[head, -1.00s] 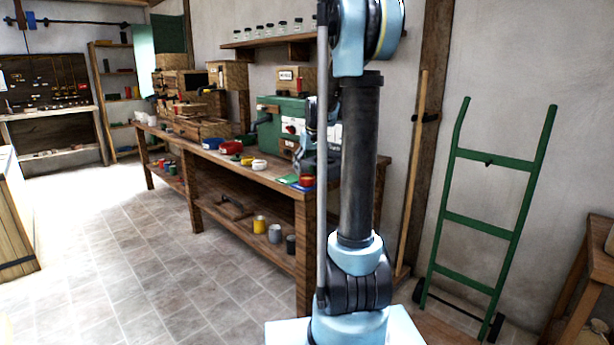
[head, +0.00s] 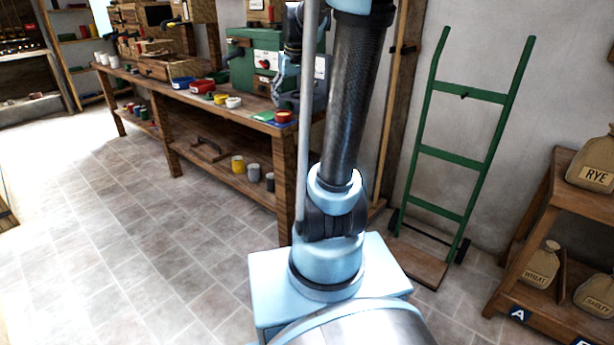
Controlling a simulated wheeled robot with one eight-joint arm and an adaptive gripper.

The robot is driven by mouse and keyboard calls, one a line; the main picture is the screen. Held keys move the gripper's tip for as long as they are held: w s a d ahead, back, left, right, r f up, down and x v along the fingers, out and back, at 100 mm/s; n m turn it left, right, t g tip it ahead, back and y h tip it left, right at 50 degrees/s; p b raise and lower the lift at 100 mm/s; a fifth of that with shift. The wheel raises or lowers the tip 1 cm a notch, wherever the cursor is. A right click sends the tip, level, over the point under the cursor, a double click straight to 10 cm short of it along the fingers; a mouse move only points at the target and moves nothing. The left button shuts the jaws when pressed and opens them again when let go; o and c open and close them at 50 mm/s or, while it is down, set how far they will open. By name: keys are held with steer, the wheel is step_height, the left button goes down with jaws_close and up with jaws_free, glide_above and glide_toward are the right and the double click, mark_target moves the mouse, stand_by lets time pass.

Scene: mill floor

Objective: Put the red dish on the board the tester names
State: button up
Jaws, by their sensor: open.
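A small red dish (head: 284,116) sits at the near right end of the long workbench (head: 190,100), by a flat blue-and-green piece (head: 266,118) that may be a board. A green machine (head: 250,66) with a red knob stands behind it on the bench; I cannot tell if it is the tester. My gripper (head: 281,88) hangs above the bench beside the grey machine, small and partly lost against it. It is open and appears apart from the dish. My arm hides part of the bench's right end.
Red, blue and white containers (head: 203,86) stand along the bench. Several cups (head: 254,172) are on its lower shelf. A green hand truck (head: 465,150) leans on the wall. A shelf with sacks (head: 540,265) and an "A" label is at right. Tiled floor at left is clear.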

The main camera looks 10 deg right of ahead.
steer(key=s+f+m, duration=0.1)
steer(key=s+f, duration=0.7)
steer(key=s, duration=0.6)
steer(key=s+f+m, duration=0.1)
steer(key=s+f, duration=0.8)
steer(key=s, duration=0.6)
steer(key=shift+a+g+h, duration=0.2)
steer(key=shift+g+h, duration=0.1)
steer(key=shift+g, duration=0.1)
steer(key=shift+w+f, duration=0.1)
steer(key=shift+w+f, duration=0.2)
steer(key=shift+w, duration=0.25)
steer(key=shift+c, duration=0.3)
